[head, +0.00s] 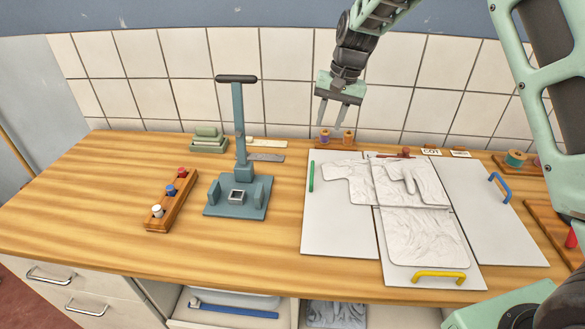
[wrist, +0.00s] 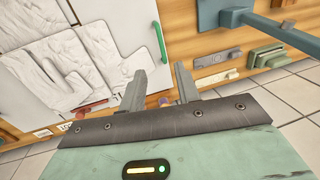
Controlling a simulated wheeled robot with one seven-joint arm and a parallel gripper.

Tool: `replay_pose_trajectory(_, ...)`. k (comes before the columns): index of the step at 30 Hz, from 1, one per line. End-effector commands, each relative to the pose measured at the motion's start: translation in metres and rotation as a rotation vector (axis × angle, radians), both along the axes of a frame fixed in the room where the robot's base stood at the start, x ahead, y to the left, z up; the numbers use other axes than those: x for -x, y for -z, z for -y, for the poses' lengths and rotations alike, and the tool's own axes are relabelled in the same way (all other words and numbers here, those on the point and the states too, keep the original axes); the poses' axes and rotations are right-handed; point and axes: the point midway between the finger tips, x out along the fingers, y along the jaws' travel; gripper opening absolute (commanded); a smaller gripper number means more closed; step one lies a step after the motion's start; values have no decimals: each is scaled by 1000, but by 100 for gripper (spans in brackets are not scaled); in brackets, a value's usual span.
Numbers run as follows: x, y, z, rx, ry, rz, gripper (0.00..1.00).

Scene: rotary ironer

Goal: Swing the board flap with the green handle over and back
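The folding board lies on the wooden counter with several pale flaps. Its left flap (head: 334,232) lies flat and carries the green handle (head: 311,176) upright along its left edge. The green handle also shows in the wrist view (wrist: 158,42), above my gripper's fingers. A white wrinkled garment (head: 415,205) lies over the middle of the board and its left sleeve reaches onto the left flap. My gripper (head: 338,119) is in the air behind the board, near the tiled wall, fingers pointing down. Its fingers are apart with nothing between them (wrist: 160,90).
A blue-grey press stand (head: 239,197) with a tall lever is left of the board. A peg rack (head: 171,200) stands further left. Thread spools (head: 348,138) stand behind the board. The right flap has a blue handle (head: 500,187), the front flap a yellow handle (head: 438,275).

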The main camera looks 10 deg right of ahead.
Motion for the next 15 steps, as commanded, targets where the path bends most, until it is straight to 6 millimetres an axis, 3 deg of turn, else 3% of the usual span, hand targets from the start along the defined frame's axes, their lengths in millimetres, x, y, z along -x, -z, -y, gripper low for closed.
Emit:
replay_pose_trajectory(5, 0, 26, -5, 1, -2, -5, 32)
replay_pose_trajectory(15, -4, 95, -19, 0, -2, -5, 32)
